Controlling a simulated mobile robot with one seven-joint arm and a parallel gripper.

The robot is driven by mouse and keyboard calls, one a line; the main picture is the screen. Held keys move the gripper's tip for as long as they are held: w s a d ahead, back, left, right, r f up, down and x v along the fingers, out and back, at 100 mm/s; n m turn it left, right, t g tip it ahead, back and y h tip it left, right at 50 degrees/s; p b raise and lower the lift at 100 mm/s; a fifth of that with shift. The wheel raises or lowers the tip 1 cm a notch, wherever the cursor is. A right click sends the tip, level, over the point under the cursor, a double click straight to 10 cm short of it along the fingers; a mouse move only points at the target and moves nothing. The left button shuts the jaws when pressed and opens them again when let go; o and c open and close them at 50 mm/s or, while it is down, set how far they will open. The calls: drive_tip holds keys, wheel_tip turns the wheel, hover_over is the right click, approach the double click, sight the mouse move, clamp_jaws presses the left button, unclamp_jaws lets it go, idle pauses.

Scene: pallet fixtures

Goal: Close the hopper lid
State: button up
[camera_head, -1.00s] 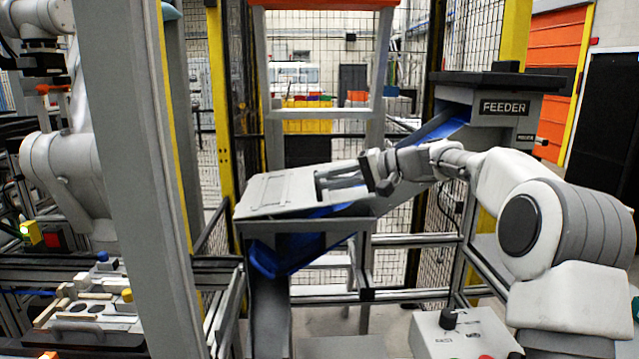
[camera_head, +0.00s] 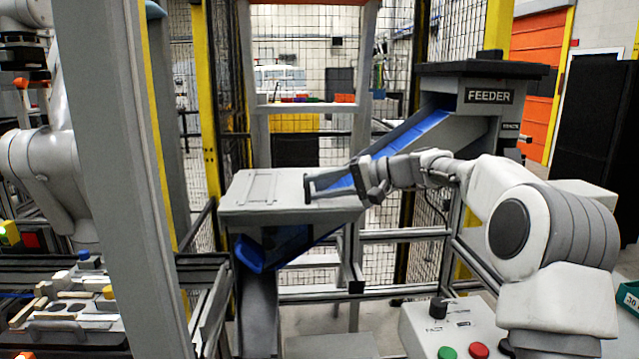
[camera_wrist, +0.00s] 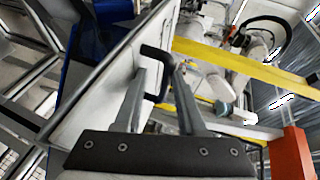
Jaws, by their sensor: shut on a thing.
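The hopper lid (camera_head: 245,190) is a light grey panel at the centre-left of the head view. It lies about level over the grey hopper box, with no clear gap visible at its front edge. My gripper (camera_head: 318,187) reaches in from the right, low over the lid's right part. In the wrist view, my gripper's two fingers (camera_wrist: 162,72) are shut on a dark, bent lid handle (camera_wrist: 155,52). The lid's pale surface (camera_wrist: 110,85) also shows there, tilted across the picture. The inside of the hopper is hidden by the lid.
The feeder (camera_head: 489,96) stands behind right, with a blue chute (camera_head: 415,135) sloping down behind my gripper. A control box with green and red buttons (camera_head: 478,350) is at the lower right. A thick grey post (camera_head: 105,180) stands at left, near a fixture tray (camera_head: 75,325).

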drive_tip(key=shift+o, duration=1.2)
drive_tip(key=shift+f, duration=0.1)
drive_tip(key=p+v, duration=0.1)
drive_tip(key=v, duration=1.6)
drive_tip(key=shift+r+p, duration=0.25)
drive_tip(key=shift+p, duration=0.15)
drive_tip(key=shift+s+d, duration=0.1)
drive_tip(key=shift+s, duration=0.05)
drive_tip(key=s+a+f+g+h+p, duration=0.2)
drive_tip(key=s+a+f+h+p, duration=0.25)
drive_tip(key=s+a+h, duration=0.55)
drive_tip(key=s+d+f+n+t+h+p, duration=0.1)
drive_tip(key=s+d+h+p, duration=0.1)
drive_tip(key=s, duration=1)
drive_tip(key=s+d+f+n+t+h+p, duration=0.1)
drive_tip(key=s+d, duration=0.3)
drive_tip(key=s, duration=0.9)
drive_tip(key=shift+s+n+t+h+p, duration=0.25)
drive_tip(key=shift+n+t+h+p, duration=0.05)
drive_tip(key=shift+h+p, duration=0.2)
